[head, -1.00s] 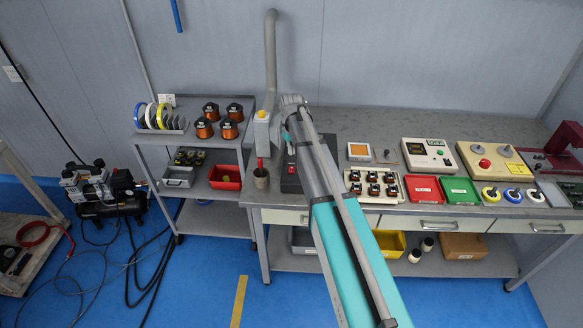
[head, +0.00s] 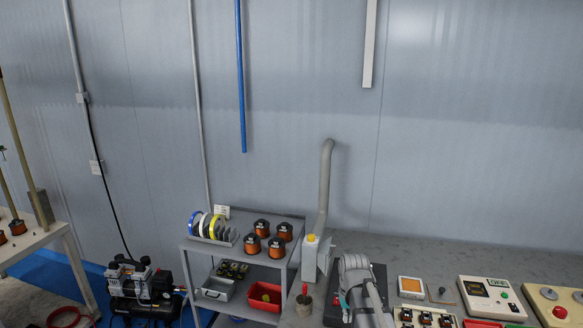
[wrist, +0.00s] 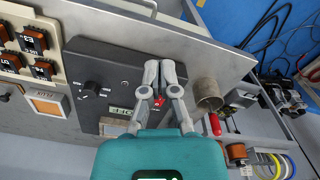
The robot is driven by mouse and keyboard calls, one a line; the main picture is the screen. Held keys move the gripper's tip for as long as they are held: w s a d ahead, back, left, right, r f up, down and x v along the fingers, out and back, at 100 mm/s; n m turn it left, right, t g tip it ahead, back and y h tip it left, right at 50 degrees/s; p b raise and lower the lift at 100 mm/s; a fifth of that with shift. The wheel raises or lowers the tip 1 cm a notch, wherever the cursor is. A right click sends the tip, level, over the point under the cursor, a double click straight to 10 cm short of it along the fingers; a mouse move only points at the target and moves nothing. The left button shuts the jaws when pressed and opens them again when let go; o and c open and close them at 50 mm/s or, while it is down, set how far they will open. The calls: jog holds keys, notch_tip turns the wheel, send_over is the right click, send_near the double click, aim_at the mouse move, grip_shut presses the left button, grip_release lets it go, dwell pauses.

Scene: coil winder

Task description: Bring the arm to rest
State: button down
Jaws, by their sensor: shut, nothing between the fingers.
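My gripper (wrist: 160,75) shows in the wrist view with its two grey fingers together and nothing between them. It is over the dark box (wrist: 95,60) with a knob and a small display, near the bench edge. I cannot tell whether the fingers touch the box. In the head view my arm's grey end part rises at the bottom, in front of the same dark box (head: 333,305). The gripper itself cannot be made out there.
A metal cup (wrist: 207,94) with a red-handled tool stands beside the gripper. A fume pipe (head: 326,185) rises behind. Left is a shelf cart (head: 205,248) with copper coils; right are a coil tray (wrist: 52,20) and a control unit (head: 490,298).

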jog(key=s+m, duration=0.1)
jog(key=s, duration=1)
jog(key=shift+s, duration=0.2)
dwell(0.5)
